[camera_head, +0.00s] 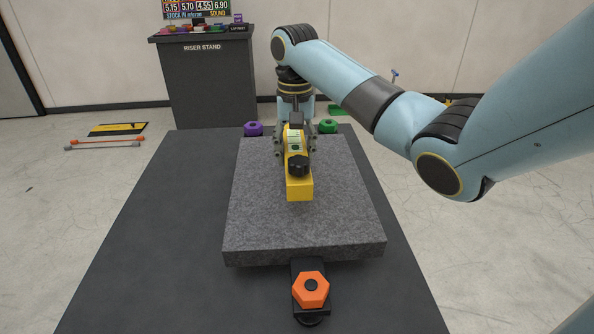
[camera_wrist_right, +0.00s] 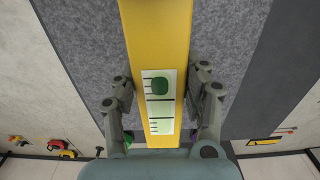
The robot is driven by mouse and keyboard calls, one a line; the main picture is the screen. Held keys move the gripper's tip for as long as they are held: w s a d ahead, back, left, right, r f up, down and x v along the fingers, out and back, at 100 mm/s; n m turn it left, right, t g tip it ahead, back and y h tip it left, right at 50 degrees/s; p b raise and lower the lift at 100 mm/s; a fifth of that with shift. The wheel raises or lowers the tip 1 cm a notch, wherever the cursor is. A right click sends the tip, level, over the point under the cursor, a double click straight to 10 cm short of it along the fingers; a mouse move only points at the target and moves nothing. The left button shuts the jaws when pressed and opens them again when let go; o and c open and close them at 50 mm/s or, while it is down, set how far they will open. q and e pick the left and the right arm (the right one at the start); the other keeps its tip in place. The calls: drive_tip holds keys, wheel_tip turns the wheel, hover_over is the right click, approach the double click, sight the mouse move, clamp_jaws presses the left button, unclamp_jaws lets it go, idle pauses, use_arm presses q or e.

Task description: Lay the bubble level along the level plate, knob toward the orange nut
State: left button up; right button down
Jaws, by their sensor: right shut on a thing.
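The yellow bubble level (camera_head: 299,189) is over the middle of the grey granite plate (camera_head: 260,215). Its long axis runs from back to front, and its black knob (camera_head: 298,166) is toward the near end, on the side of the orange nut (camera_head: 311,290). My right gripper (camera_head: 296,142) is shut on the level behind the knob. In the right wrist view, its fingers lie along both sides of the yellow bar (camera_wrist_right: 157,30), with the green vial label between them. I cannot tell whether the level touches the plate. My left gripper is not in view.
A purple nut (camera_head: 253,129) and a green nut (camera_head: 328,126) are at the plate's back corners. The plate lies on a dark bench (camera_head: 120,260). A riser stand (camera_head: 205,85) with small items stands behind left. The plate is bare on both sides of the level.

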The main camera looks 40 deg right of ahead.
sight(298, 144)
drive_tip(key=shift+w+d+f, duration=0.25)
drive_tip(key=shift+d+f, duration=0.15)
drive_tip(key=shift+d, duration=0.15)
drive_tip(key=shift+f+b, duration=0.3)
drive_tip(key=shift+f, duration=1.65)
drive_tip(key=shift+f, duration=0.15)
drive_tip(key=c, duration=0.7)
unclamp_jaws()
drive_tip(key=shift+o, duration=0.2)
wheel_tip(298, 144, up, 12)
drive_tip(key=shift+r+p, duration=0.15)
drive_tip(key=shift+p, duration=0.55)
